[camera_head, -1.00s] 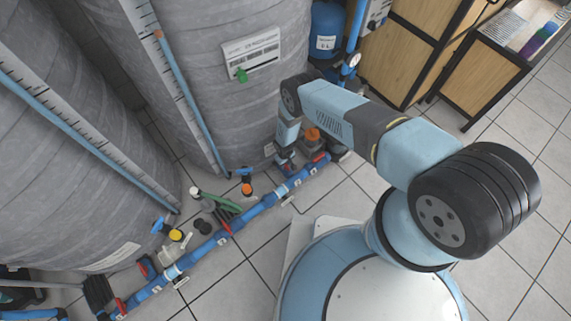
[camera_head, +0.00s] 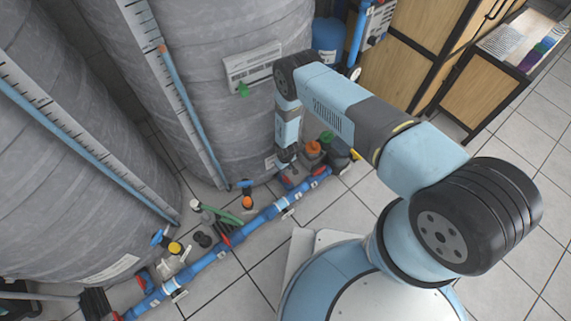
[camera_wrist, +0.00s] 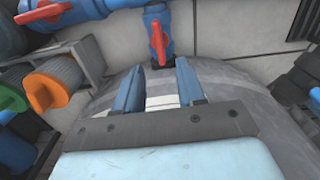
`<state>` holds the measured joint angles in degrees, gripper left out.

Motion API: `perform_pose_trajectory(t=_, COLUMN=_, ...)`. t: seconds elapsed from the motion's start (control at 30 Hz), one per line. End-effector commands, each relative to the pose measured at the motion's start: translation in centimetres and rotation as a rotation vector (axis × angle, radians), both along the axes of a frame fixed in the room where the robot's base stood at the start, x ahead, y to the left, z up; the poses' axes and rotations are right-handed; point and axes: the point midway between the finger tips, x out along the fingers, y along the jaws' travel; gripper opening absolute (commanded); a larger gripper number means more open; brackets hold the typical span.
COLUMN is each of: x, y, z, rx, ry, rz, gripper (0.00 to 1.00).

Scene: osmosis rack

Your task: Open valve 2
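My gripper (camera_wrist: 158,68) is open in the wrist view, its two blue fingers apart with nothing held between them. A red valve handle (camera_wrist: 158,40) on a blue pipe fitting stands just beyond the fingertips, roughly centred on the gap. A second red handle (camera_wrist: 55,12) is at the upper left. I cannot read a number, so I cannot tell which is valve 2. In the head view my gripper (camera_head: 284,160) points down by the pipe line beside the middle tank; the handle there is partly hidden by the arm.
Large grey tanks (camera_head: 225,130) stand behind a blue pipe line (camera_head: 245,225) on the floor. An orange cap (camera_head: 313,148) is right of my gripper; an orange ring (camera_wrist: 48,88) shows at left in the wrist view. Wooden cabinets (camera_head: 410,40) stand at the back. Tiled floor is clear right of my base.

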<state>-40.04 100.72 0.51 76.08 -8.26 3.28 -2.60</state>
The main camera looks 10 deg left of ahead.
Motion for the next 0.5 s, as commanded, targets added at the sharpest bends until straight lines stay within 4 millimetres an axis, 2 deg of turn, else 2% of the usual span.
perform_pose_trajectory(t=0.2, x=0.0, y=0.0, z=3.1, rx=-0.001, ry=0.001, rz=0.000, gripper=0.39)
perform_pose_trajectory(t=0.5, x=0.0, y=0.0, z=5.0, rx=0.000, ry=0.001, rz=0.000, gripper=0.39)
